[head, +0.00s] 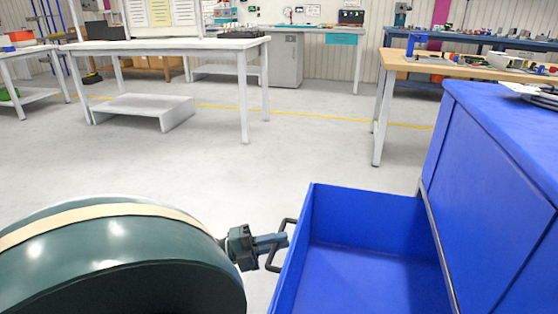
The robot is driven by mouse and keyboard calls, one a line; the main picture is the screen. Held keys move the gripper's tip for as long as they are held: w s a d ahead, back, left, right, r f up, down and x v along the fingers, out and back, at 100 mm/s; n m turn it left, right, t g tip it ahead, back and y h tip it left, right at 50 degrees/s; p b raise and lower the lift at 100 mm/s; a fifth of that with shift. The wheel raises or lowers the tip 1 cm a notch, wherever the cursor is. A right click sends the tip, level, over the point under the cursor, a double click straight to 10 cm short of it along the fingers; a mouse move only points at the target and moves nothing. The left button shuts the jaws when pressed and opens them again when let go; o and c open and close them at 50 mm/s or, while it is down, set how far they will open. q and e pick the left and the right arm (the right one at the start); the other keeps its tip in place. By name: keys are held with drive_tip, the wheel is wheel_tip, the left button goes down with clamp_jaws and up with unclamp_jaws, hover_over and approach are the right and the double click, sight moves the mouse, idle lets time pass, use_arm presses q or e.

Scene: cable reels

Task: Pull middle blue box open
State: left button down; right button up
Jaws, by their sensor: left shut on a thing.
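The blue box (370,215) is a drawer pulled out to the left from the blue cabinet (490,175) at the right; its inside looks empty where it shows. A dark handle (273,267) sits on its left front face. My left gripper (284,239) is shut on the handle, its fingers pointing right. The lower part of the drawer is cut off by the picture's edge. My right gripper is not in view.
A white table (160,46) with a low shelf stands at the back left. A wooden-topped table (455,66) with small parts stands behind the cabinet. The grey floor (290,155) between them is clear.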

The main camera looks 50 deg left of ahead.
use_arm(q)
drive_tip(key=c, duration=1.5)
unclamp_jaws()
drive_tip(key=shift+o, duration=0.2)
drive_tip(key=v, duration=1.3)
drive_tip(key=shift+p, duration=0.3)
